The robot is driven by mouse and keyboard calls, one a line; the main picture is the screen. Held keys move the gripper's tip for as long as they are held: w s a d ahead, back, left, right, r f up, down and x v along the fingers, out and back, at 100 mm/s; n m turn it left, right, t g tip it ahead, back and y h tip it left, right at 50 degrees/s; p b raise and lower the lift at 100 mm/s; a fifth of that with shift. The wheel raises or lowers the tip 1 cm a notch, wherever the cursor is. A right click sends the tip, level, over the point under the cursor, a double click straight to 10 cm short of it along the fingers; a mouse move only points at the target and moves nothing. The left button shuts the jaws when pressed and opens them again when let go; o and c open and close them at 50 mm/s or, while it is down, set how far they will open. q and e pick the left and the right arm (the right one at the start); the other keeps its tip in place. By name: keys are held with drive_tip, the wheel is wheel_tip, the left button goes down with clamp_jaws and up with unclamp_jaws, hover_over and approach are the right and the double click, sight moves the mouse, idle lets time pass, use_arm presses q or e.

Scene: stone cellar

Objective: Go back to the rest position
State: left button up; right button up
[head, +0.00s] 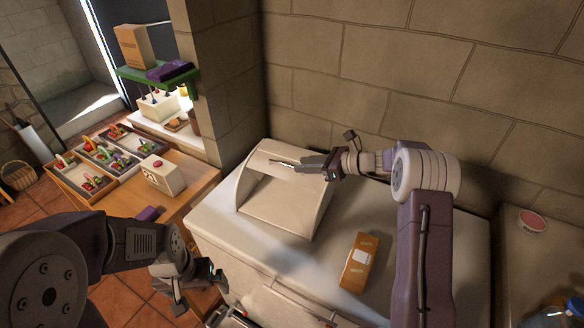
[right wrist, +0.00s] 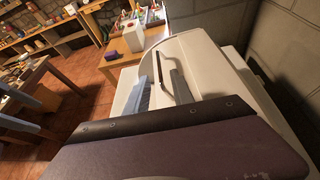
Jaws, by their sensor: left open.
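My right gripper (head: 290,163) is above the white bread-bin-like box (head: 285,208) in the head view, by its top edge. In the right wrist view its two fingers (right wrist: 160,92) stand apart, with no object clearly held between them. A thin dark bar (right wrist: 172,72) on the box shows close to the right finger; I cannot tell whether they touch. My left gripper (head: 200,288) is low in front of the white counter, open, with nothing seen in it.
The white counter (head: 338,218) also bears a brown package (head: 359,262). A wooden table (head: 185,196) at the left holds divided trays and a white box (head: 163,175). A stone wall (head: 390,85) is close behind. A round pink-topped item (head: 532,221) lies at the right.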

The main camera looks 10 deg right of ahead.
drive_tip(key=shift+v, duration=1.1)
